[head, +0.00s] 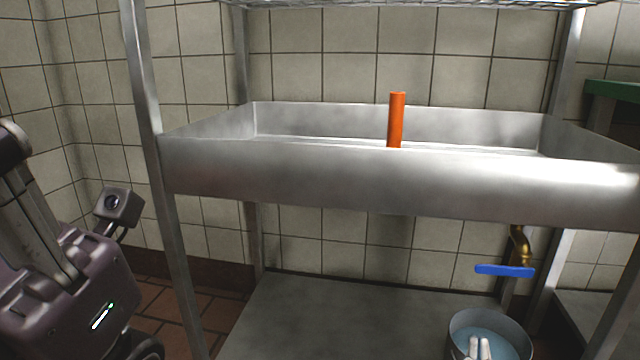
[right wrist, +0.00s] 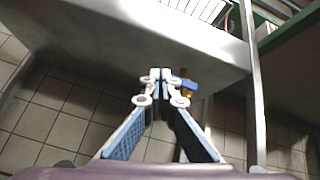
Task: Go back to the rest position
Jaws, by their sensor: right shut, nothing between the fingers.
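My right gripper (head: 478,348) shows only by its pale fingertips at the bottom edge of the head view, in front of a round metal pot (head: 460,322). In the right wrist view the right gripper (right wrist: 161,74) is shut, its fingertips together with nothing between them. My left gripper (head: 75,290) shows at the left edge of the head view as a purplish body with a wrist camera. Its fingers are out of the picture.
A metal rack has a deep sink-like tray (head: 300,175) with an orange upright cylinder (head: 396,120) in it. A brass tap with a blue handle (head: 505,271) is below the tray, above the pot. The lower shelf (head: 330,320) is bare on its left. A rack post (head: 160,180) stands beside my left arm.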

